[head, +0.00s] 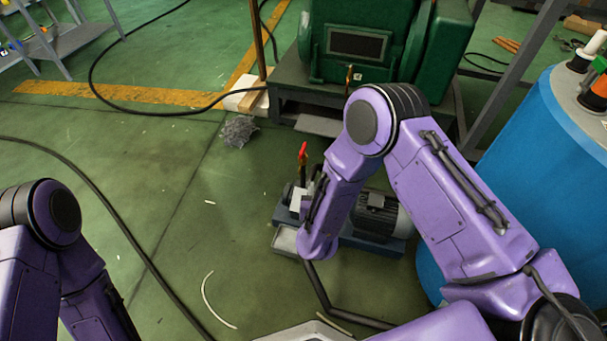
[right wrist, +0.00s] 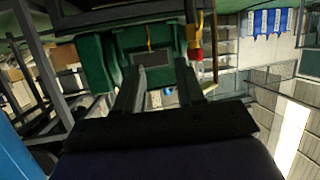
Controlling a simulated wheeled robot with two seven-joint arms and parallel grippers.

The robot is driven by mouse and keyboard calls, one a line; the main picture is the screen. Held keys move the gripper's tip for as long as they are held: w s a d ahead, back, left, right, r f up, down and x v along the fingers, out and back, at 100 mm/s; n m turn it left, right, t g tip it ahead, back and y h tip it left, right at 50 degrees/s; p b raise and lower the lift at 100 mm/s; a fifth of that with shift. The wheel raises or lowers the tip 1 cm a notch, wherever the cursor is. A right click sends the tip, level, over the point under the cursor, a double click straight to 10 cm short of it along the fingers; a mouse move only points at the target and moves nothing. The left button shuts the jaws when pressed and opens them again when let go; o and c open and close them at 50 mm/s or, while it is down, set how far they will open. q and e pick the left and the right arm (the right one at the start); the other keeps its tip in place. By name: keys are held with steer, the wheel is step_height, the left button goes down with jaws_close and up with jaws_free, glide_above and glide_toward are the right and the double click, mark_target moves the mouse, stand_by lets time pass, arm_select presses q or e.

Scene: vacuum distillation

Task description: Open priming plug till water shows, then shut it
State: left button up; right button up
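A small pump set with a grey motor (head: 380,214) stands on a blue base on the floor, in the middle of the head view. A red handle (head: 303,151) stands upright at its left end. My right forearm covers much of the pump, and I cannot make out the priming plug or any water. My right gripper (right wrist: 158,72) shows open, with an empty gap between its fingers. A red and yellow part (right wrist: 195,52), possibly the valve handle, is just beyond its right finger. My left gripper is out of view; only its arm shows at lower left.
A green machine (head: 370,45) on a dark stand is behind the pump. A blue drum (head: 540,150) stands close on the right. A black hose (head: 110,225) crosses the floor at left. A grey tangled clump (head: 240,131) lies on the mostly clear green floor.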

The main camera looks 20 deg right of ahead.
mark_target(303, 148)
steer(key=w+a+m+t+h+b, duration=0.2)
steer(key=w+a+h+b, duration=0.2)
steer(key=w+a+b, duration=0.3)
steer(key=shift+m, duration=0.3)
steer(key=b+x, duration=0.2)
steer(key=x, duration=0.3)
steer(key=b+x, duration=0.2)
steer(key=x, duration=0.4)
steer(key=shift+s+d+r+b, duration=0.15)
steer(key=shift+s+d+b, duration=0.05)
steer(key=shift+d+b, duration=0.25)
steer(key=shift+w+d+r, duration=0.15)
steer(key=shift+w+d, duration=0.1)
steer(key=shift+w, duration=0.1)
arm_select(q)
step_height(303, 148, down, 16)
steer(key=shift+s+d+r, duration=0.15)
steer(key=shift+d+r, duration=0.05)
arm_select(e)
jaws_close()
